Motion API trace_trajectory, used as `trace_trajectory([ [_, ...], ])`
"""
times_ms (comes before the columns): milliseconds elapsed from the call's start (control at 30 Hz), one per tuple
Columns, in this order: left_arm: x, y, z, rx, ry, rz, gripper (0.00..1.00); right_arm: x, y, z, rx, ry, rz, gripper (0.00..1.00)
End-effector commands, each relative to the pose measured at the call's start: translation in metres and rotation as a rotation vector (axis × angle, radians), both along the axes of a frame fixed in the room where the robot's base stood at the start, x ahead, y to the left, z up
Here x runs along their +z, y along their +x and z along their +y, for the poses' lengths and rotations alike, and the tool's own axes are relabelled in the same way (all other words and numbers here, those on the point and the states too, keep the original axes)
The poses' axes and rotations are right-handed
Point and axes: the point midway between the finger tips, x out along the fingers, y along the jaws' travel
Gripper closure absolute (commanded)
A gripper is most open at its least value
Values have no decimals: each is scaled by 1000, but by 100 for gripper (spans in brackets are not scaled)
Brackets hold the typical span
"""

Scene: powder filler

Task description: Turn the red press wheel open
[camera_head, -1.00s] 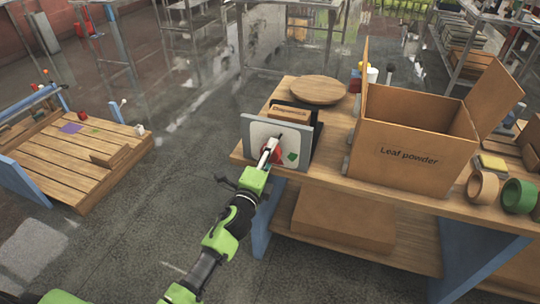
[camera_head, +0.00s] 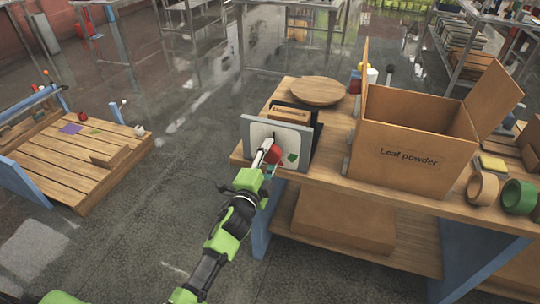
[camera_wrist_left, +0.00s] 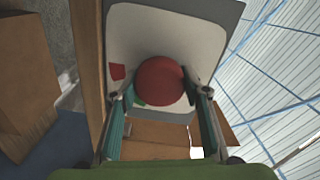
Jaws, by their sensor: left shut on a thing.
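The red press wheel (camera_head: 274,154) is on the front of a pale grey panel (camera_head: 251,128) at the left end of the wooden workbench. My left gripper (camera_head: 265,156) reaches it from the front and is shut on it. In the left wrist view the wheel (camera_wrist_left: 160,81) is a round red disc between the two fingers of my left gripper (camera_wrist_left: 160,92), one on each side. A green mark (camera_head: 293,158) is on the panel to the right of the wheel. My right gripper is not in view.
A round wooden board (camera_head: 318,91) lies behind the panel. Tape rolls (camera_head: 482,187) sit at the right. A low wooden pallet table (camera_head: 75,165) stands at the left, with clear floor between.

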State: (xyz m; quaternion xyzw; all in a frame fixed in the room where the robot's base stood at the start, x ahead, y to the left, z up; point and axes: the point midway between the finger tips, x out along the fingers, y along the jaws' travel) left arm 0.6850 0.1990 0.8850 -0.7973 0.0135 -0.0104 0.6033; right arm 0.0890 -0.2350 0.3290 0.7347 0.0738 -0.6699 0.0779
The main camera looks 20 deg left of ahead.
Motion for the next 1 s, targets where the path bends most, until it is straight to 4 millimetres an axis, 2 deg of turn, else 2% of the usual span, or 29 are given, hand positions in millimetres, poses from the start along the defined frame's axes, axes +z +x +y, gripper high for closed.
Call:
trace_trajectory([
  [200,-1,0,0,0,-6,2,79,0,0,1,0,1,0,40],
  [233,-1,0,0,0,-6,2,50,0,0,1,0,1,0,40],
  [267,-1,0,0,0,-6,2,42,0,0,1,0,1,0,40],
  [300,-1,0,0,0,-5,2,40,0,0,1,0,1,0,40],
  [667,-1,-3,0,0,-2,1,40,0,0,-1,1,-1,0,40],
  [867,-2,-29,1,-1,-2,3,40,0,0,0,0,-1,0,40],
  [1000,-2,-60,2,0,-3,4,40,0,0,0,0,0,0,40],
])
